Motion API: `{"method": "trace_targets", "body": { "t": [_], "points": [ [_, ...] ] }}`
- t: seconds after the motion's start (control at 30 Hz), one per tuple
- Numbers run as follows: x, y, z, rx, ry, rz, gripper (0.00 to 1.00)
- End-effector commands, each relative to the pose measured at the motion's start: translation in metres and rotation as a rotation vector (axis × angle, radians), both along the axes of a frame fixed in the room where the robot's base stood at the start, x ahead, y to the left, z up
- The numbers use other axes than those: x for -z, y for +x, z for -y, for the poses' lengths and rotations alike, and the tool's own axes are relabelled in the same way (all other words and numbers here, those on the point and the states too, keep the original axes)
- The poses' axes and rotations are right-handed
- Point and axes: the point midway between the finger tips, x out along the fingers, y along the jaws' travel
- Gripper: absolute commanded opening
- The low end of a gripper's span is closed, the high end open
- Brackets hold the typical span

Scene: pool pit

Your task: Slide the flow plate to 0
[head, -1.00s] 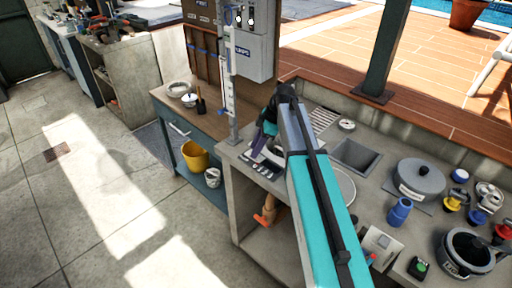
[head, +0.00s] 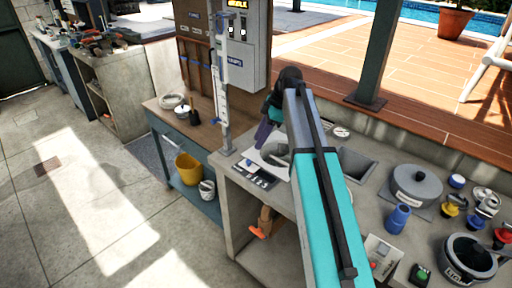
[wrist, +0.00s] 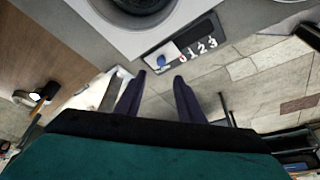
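A pale plate with a blue knob (wrist: 161,61) sits at the left end of the panel in the wrist view, beside the red 0. In the wrist view the fingertips are just below the knob, and I see no contact. In the head view, my arm hides part of the counter behind it.
A round dark opening in a white surround (wrist: 135,8) is beside the panel. A post with a scale (head: 223,90) stands left of my gripper.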

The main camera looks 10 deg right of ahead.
Motion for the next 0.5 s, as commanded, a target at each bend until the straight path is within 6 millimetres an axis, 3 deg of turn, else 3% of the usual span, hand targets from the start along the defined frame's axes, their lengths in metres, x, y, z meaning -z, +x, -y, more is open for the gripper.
{"method": "trace_targets", "body": {
  "t": [0.2, 0.5],
  "points": [
    [-0.025, 0.0, 0.01, 0.0, 0.0, 0.003, 0.35],
    [-0.039, -0.002, 0.016, 0.001, 0.001, 0.002, 0.35]
  ]
}}
